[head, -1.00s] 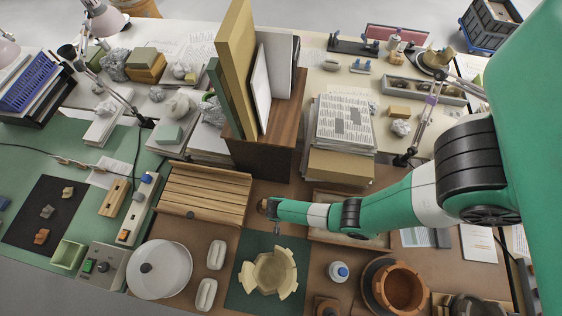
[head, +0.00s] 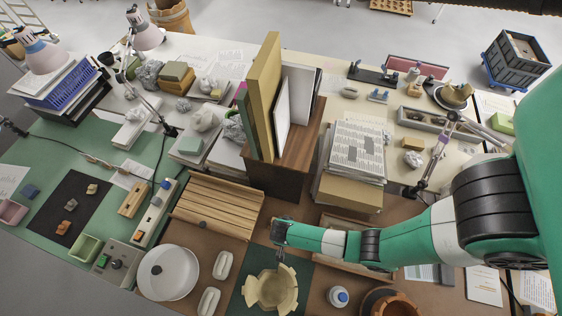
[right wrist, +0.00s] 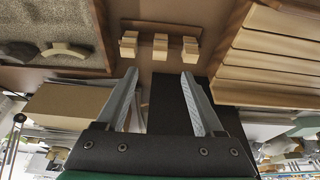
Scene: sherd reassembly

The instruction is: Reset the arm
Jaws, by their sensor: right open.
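My right arm comes in from the right in the head view, and its gripper (head: 279,236) hangs above the brown bench top, just beyond the dark green mat (head: 240,296). In the right wrist view the two grey fingers of the right gripper (right wrist: 158,88) stand apart with nothing between them. A cream pot built of sherds (head: 271,291) stands on the green mat, nearer the front than the gripper. My left gripper does not show in either view.
A slatted wooden box (head: 217,205) lies left of the right gripper. A wooden stand with tall boards (head: 283,178) rises behind it, with a stack of papers (head: 355,150) to the right. A white lidded pan (head: 168,284) and a small bottle (head: 338,297) stand near the front.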

